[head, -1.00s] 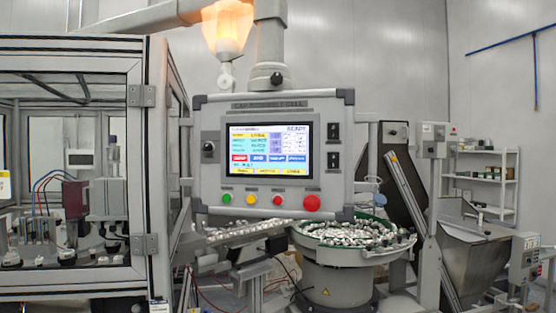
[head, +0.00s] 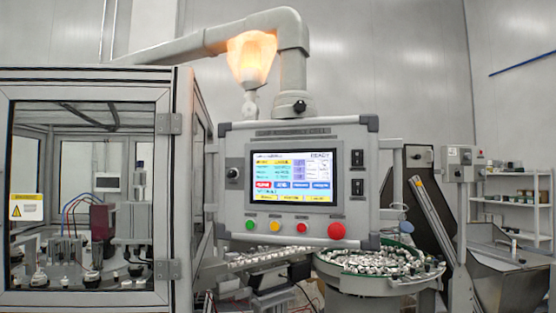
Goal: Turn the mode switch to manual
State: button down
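The control panel (head: 240,212) hangs ahead of me, slightly right of the picture's middle. A black round selector knob (head: 234,173) sits on its left side, beside the screen (head: 293,178). It looks like the mode switch, but its label and pointer are too small to read. Two black switches, an upper one (head: 357,158) and a lower one (head: 357,187), sit right of the screen. My gripper is not in view.
Below the screen are a green button (head: 250,225), a yellow one (head: 275,226), a red one (head: 302,228) and a larger red one (head: 337,230). A glazed machine enclosure (head: 180,200) stands close on the left. A bowl feeder (head: 372,283) is below right.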

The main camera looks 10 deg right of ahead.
aim_at(232, 173)
jog(key=z, duration=0.1)
jog(key=i, duration=0.75)
jog(key=u, duration=2.4)
